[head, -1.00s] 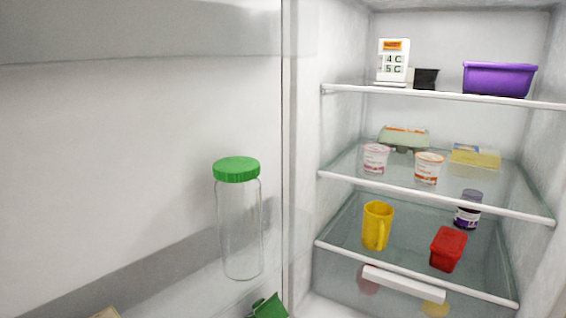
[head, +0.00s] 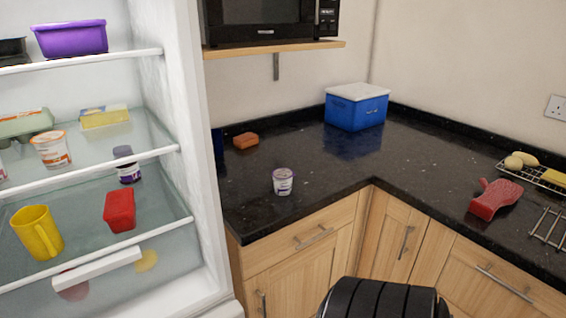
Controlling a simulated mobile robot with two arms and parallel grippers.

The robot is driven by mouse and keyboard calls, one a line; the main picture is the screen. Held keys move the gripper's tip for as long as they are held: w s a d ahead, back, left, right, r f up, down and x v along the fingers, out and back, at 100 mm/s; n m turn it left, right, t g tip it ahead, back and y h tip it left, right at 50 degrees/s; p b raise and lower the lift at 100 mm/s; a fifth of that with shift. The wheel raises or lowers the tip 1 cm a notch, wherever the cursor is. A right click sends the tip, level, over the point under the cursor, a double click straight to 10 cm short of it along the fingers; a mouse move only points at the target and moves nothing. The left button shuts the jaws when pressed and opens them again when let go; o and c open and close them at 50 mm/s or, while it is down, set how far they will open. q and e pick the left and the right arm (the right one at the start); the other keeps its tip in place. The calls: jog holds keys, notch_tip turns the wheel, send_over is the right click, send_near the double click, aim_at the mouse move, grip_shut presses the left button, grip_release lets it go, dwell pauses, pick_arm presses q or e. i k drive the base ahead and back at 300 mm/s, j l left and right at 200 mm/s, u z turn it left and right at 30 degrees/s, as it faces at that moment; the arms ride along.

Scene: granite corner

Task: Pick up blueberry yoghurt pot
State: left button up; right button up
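A small white pot with a purple rim and purple marking (head: 283,182) stands upright on the black granite counter, left of the inner corner. It looks like a yoghurt pot; its label is too small to read. Another pot, white and orange (head: 52,150), stands on the middle fridge shelf. A further pot (head: 2,172) is cut off at the left edge. Neither of my grippers is in view.
The open fridge (head: 188,130) stands left of the counter (head: 330,165). An orange-brown block (head: 246,140) and a blue box with a white lid (head: 356,106) are behind the pot. A microwave (head: 265,22) sits on a shelf above. The counter around the pot is clear.

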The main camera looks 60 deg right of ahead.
aim_at(282, 178)
jog(key=z, duration=2)
